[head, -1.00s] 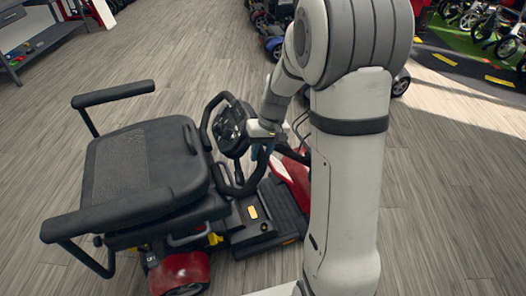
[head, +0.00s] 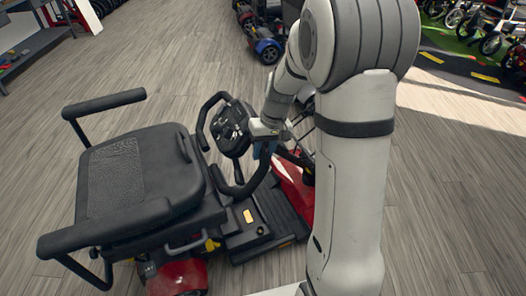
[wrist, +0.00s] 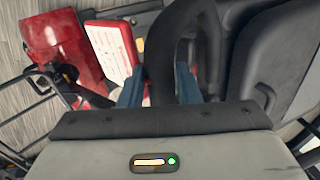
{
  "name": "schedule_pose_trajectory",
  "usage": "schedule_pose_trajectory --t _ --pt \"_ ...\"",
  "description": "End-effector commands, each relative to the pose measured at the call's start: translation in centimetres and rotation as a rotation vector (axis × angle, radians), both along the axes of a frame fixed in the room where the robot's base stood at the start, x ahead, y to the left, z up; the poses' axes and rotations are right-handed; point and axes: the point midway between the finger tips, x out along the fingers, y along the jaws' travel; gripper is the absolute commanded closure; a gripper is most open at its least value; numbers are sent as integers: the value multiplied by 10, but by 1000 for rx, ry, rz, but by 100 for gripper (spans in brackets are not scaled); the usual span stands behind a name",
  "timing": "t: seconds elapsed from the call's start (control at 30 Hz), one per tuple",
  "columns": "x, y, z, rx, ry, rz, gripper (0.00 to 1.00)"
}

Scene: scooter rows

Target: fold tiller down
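The red and black mobility scooter stands left of my arm in the head view. Its tiller (head: 231,130) has a black control head and a looped black handlebar. The tiller stands raised and tilted in front of the black seat (head: 135,185). My gripper (head: 263,150) is at the handlebar's right side. In the wrist view my gripper's blue fingers (wrist: 160,88) lie on either side of one dark bar of the handlebar (wrist: 160,55) and look shut on it. The fingertips are partly hidden in the head view. My arm hides part of the scooter's front.
The red front body (head: 293,185) and the dark footboard (head: 275,210) lie below the tiller. Another scooter (head: 265,48) stands at the back. A grey shelf (head: 35,45) is at upper left. Wood floor is clear at left and right.

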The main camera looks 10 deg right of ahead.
Motion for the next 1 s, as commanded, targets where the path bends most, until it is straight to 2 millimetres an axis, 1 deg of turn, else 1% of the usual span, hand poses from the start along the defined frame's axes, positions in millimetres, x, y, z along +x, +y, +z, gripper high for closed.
schedule_pose_trajectory --t 0.03,0.23,0.47,0.57,0.67,0.9,1.0 --pt "0 0 -1 0 0 1 66" --pt "0 2 -1 0 2 5 51" --pt "0 2 -1 0 2 6 51" --pt "0 1 3 0 1 5 51" --pt "1 -1 15 0 -1 5 51" --pt "1 -10 56 0 0 4 51" --pt "1 -12 67 1 2 5 51"
